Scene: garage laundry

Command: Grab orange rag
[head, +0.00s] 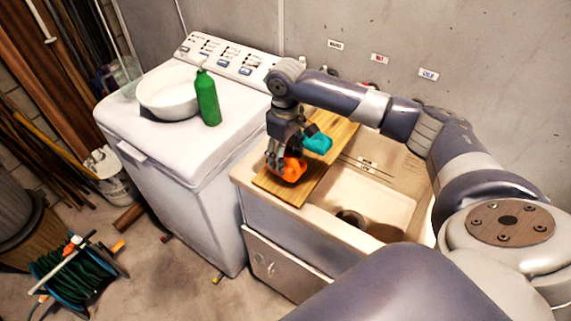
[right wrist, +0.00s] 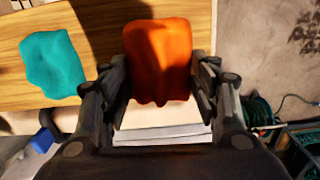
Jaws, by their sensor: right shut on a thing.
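The orange rag (head: 293,170) lies at the near end of a wooden board (head: 271,181) that rests across the sink. My right gripper (head: 275,160) reaches down over the board and is shut on the orange rag. In the right wrist view the orange rag (right wrist: 158,60) sits between the two fingers (right wrist: 160,95). A teal rag (head: 317,140) lies on the board just behind, and it also shows at the left of the right wrist view (right wrist: 53,64). My left gripper is not in view.
A white washing machine (head: 185,150) stands left of the sink, with a white basin (head: 168,97) and a green bottle (head: 207,98) on top. The sink bowl (head: 372,200) is open right of the board. A green hose reel (head: 72,268) is on the floor at lower left.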

